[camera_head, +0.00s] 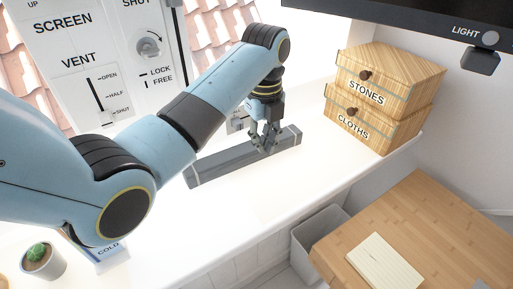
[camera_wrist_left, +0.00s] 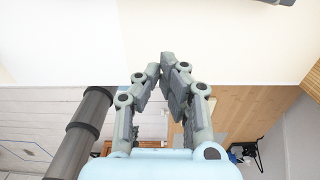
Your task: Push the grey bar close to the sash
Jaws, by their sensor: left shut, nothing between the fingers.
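The grey bar (camera_head: 218,164) lies slantwise on the white sill, with a pale band near each end. My left gripper (camera_head: 268,150) reaches down over the bar's right half and hides part of it. Its fingers are shut and empty; I cannot tell whether they touch the bar. The left wrist view shows the same gripper (camera_wrist_left: 163,62) with its fingertips together over the sill's edge. The white sash (camera_head: 110,50), with its printed labels, stands behind the sill at the upper left. My left arm hides part of it. My right gripper is not in view.
Two wooden boxes (camera_head: 385,80), marked STONES and CLOTHS, are stacked at the sill's right end. A potted cactus (camera_head: 42,262) and a COLD label (camera_head: 108,252) are at lower left. A grey bin (camera_head: 318,230) and wooden desk (camera_head: 420,215) stand below. The sill before the bar is clear.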

